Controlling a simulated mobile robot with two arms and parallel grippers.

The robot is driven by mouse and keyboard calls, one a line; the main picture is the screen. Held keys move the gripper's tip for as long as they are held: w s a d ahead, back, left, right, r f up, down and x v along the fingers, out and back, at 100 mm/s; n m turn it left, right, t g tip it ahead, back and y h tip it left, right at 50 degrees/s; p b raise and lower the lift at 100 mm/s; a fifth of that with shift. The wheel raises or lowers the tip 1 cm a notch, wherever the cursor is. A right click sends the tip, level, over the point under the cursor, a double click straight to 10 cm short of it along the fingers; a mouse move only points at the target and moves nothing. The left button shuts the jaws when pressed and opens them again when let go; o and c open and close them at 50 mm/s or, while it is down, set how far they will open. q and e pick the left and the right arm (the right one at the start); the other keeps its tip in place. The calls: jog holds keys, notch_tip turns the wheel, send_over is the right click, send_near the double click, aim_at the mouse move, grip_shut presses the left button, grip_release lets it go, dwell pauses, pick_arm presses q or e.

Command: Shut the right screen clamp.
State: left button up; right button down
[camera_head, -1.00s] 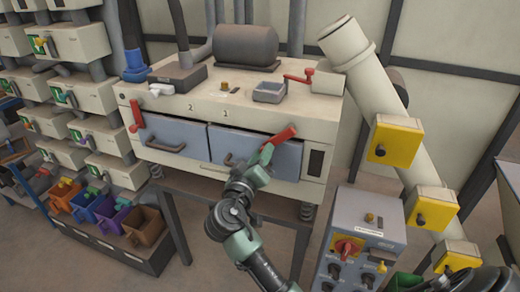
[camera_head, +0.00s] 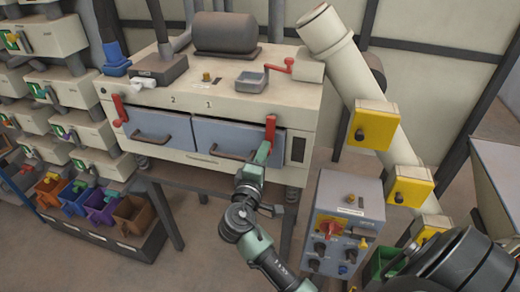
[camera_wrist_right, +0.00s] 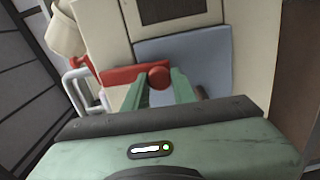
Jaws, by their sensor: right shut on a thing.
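The right screen clamp (camera_head: 270,129) is a red lever on the right end of the cream machine's front. It hangs about upright, at a similar angle to the red left clamp (camera_head: 119,109). My right gripper (camera_head: 264,147) is shut on its lower end. In the right wrist view my right gripper's green fingers (camera_wrist_right: 158,88) flank the clamp's round red end (camera_wrist_right: 158,76), and its red bar (camera_wrist_right: 122,75) runs left. My left gripper is out of view.
Two blue-grey drawers (camera_head: 163,136) with dark handles fill the machine's front, left of the clamp. A grey control box (camera_head: 348,205) stands below right. A cream pipe with yellow boxes (camera_head: 374,126) slants down on the right. Coloured bins (camera_head: 130,213) sit lower left.

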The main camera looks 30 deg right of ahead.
jog(key=shift+s+d+f+n, duration=0.1)
jog(key=shift+s+n, duration=0.05)
jog(key=shift+n, duration=0.25)
jog(key=c, duration=1.1)
grip_release()
jog(key=shift+c, duration=0.2)
jog(key=b+v, duration=0.2)
jog(key=v, duration=0.6)
jog(key=shift+b, duration=0.35)
